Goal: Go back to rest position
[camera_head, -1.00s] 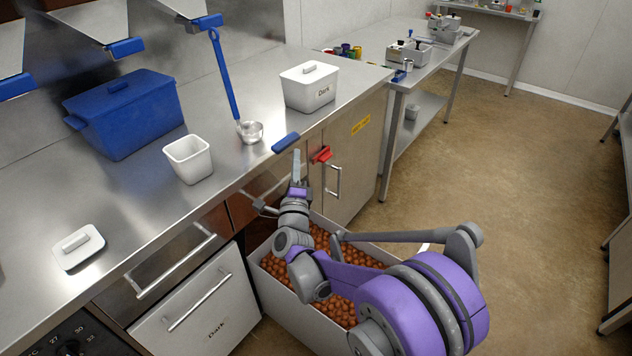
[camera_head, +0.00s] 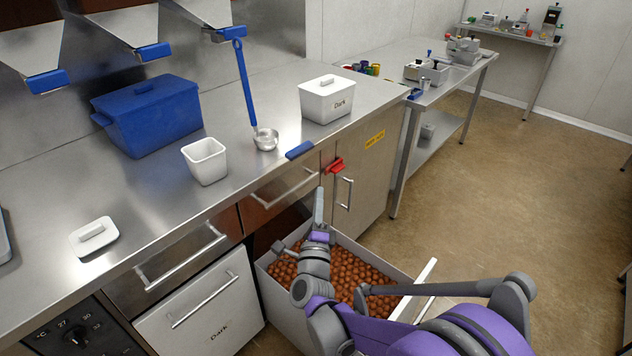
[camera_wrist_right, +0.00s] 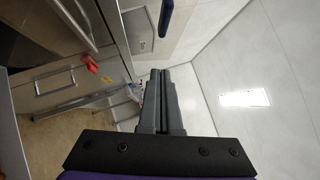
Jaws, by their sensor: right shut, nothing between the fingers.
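My right gripper (camera_head: 319,205) is shut and empty. It points up in front of the counter's edge, above the open bin drawer (camera_head: 387,263) of brown pieces. In the right wrist view its two fingers (camera_wrist_right: 161,92) lie together with nothing between them. My right arm reaches in from the lower right over the drawer and hides part of its contents. My left gripper is not in view.
A red clip (camera_head: 334,166) hangs at the cabinet.

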